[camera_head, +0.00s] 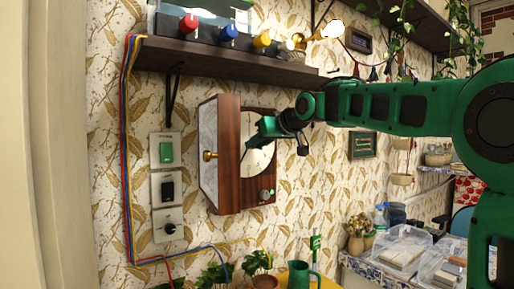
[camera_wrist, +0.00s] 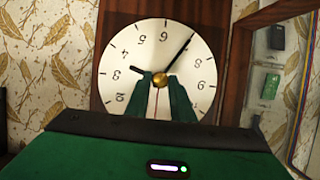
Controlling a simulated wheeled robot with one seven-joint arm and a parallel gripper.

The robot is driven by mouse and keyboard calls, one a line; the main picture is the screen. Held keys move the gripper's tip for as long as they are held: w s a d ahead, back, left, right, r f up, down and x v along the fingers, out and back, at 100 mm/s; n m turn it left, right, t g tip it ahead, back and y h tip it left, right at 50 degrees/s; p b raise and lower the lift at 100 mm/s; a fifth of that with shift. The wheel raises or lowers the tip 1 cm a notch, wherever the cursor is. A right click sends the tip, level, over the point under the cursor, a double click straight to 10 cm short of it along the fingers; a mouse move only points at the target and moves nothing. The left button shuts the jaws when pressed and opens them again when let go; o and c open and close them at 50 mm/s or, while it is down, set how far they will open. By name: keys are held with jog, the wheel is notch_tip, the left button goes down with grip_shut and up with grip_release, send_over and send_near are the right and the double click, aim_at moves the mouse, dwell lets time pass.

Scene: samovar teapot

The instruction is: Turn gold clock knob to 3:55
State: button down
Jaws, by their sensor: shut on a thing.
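The clock has a white round dial (camera_wrist: 133,52) that appears upside down in the wrist view, with 6 at the top. The gold clock knob (camera_wrist: 160,78) is at its centre. My gripper (camera_wrist: 160,83) has its two green fingertips closed on either side of the knob. The long black minute hand (camera_wrist: 180,51) points to the upper right, near the 7. The short black hour hand (camera_wrist: 137,70) points left, between 3 and 4. A thin red hand points down. In the head view, my gripper (camera_head: 254,142) reaches the dial and partly covers it.
The brown wooden clock case (camera_head: 229,175) hangs on the wall, its glazed door open to the left with a brass knob (camera_head: 209,155). A shelf (camera_head: 230,62) is above. Switches (camera_head: 166,150) are at left. A green mug (camera_head: 301,275) stands below.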

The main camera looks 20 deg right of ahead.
jog(key=shift+d, duration=0.25)
jog(key=m+t+y, duration=0.1)
jog(key=m+y, duration=0.1)
jog(key=m, duration=0.4)
jog(key=f+m+t+y, duration=0.1)
jog(key=m+y, duration=0.2)
jog(key=m, duration=0.3)
jog(key=d+m+t+y, duration=0.1)
jog(key=m+y, duration=0.1)
jog(key=m, duration=0.5)
jog(key=shift+w+f+y, duration=0.25)
jog(key=shift+f+y, duration=0.15)
jog(key=shift+m, duration=0.3)
dwell(0.5)
jog(key=c, duration=1.6)
grip_release()
jog(key=shift+f, duration=0.1)
jog(key=shift+o, duration=0.2)
jog(key=shift+a, duration=0.2)
jog(key=shift+s, duration=0.15)
jog(key=v, duration=1)
jog(key=shift+d+f, duration=0.15)
jog(key=shift+d, duration=0.1)
